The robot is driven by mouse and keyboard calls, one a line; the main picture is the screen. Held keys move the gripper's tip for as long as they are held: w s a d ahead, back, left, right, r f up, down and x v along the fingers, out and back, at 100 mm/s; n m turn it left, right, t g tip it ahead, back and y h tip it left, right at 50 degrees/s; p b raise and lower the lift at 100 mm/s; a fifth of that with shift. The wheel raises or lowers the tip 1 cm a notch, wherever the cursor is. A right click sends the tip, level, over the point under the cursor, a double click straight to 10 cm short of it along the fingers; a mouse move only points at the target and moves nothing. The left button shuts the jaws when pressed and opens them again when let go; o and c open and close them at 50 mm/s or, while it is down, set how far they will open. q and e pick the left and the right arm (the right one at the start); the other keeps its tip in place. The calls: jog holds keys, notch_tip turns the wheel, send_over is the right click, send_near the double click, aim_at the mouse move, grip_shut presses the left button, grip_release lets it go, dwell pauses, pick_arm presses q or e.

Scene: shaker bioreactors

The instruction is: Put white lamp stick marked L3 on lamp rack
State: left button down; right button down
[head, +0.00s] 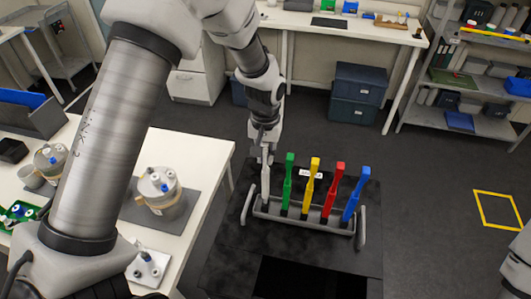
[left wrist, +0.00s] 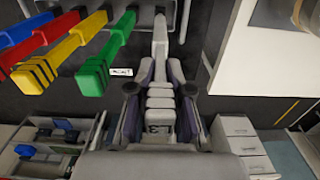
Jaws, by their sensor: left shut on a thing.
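The white lamp stick (head: 265,182) stands upright at the left end of the lamp rack (head: 312,222). My left gripper (head: 265,146) is shut on its upper part. In the left wrist view the stick (left wrist: 160,38) runs away from between the fingers (left wrist: 154,78). Its lower end meets the rack's left end in the picture; I cannot tell whether it is seated. Green (head: 289,180), yellow (head: 312,183), red (head: 333,187) and blue (head: 355,192) sticks stand in the rack. My right gripper is not in view.
The rack stands on a black table (head: 230,245). A small white label (head: 311,174) lies behind the sticks. A white table (head: 205,165) at left carries a lidded vessel (head: 160,190). Shelves (head: 475,70) stand far right. The floor between is clear.

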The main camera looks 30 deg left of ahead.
aim_at(265, 170)
pick_arm(q)
jog(key=shift+f+b, duration=0.65)
jog(key=shift+f, duration=1.35)
dwell(1.8)
jog(key=c, duration=1)
grip_release()
jog(key=shift+r, duration=0.1)
notch_tip(265, 170, up, 12)
